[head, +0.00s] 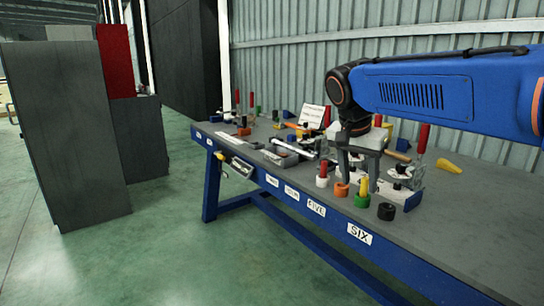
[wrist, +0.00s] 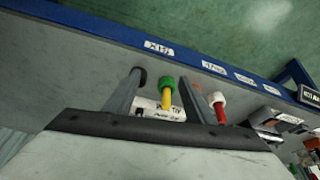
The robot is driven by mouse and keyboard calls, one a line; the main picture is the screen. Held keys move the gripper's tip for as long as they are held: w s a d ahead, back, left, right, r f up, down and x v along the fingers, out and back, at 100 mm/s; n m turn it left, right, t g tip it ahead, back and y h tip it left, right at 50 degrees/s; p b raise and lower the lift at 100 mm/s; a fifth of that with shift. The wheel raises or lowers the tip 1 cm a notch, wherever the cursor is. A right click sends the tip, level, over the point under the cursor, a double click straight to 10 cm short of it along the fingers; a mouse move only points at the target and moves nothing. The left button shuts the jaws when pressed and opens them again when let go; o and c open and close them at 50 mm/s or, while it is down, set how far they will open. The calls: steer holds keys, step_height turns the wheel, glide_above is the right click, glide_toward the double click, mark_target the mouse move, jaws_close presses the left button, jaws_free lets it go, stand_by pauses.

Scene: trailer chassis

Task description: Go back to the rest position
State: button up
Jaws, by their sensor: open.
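My gripper (head: 359,182) is open and points down over the front edge of the workbench (head: 450,215), near the label SIX. In the head view a yellow peg in a green ring (head: 362,198) is beside its fingertips. In the wrist view the gripper (wrist: 160,82) shows the same green and yellow piece (wrist: 167,92) between its two spread fingers. I cannot tell how far it is from them in depth. A red peg in a white ring (wrist: 218,104) is just right of the fingers there. Nothing appears gripped.
An orange ring (head: 341,189) and a black ring (head: 386,212) stand near the gripper. A yellow cone (head: 448,166) lies to the right. Grey trays (head: 280,155) and several small parts crowd the bench's left part. The bench's right front is clear.

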steer(key=s+d+f+n+t+y, duration=0.1)
steer(key=s+d+f+n, duration=0.2)
steer(key=s+f, duration=0.6)
steer(key=s+d+f+n+t+y, duration=0.1)
steer(key=s+d+f+n, duration=0.3)
steer(key=s+f, duration=0.5)
steer(key=s+n, duration=0.1)
steer(key=s, duration=0.6)
steer(key=shift+f+n+y, duration=0.3)
steer(key=shift+f+y, duration=0.1)
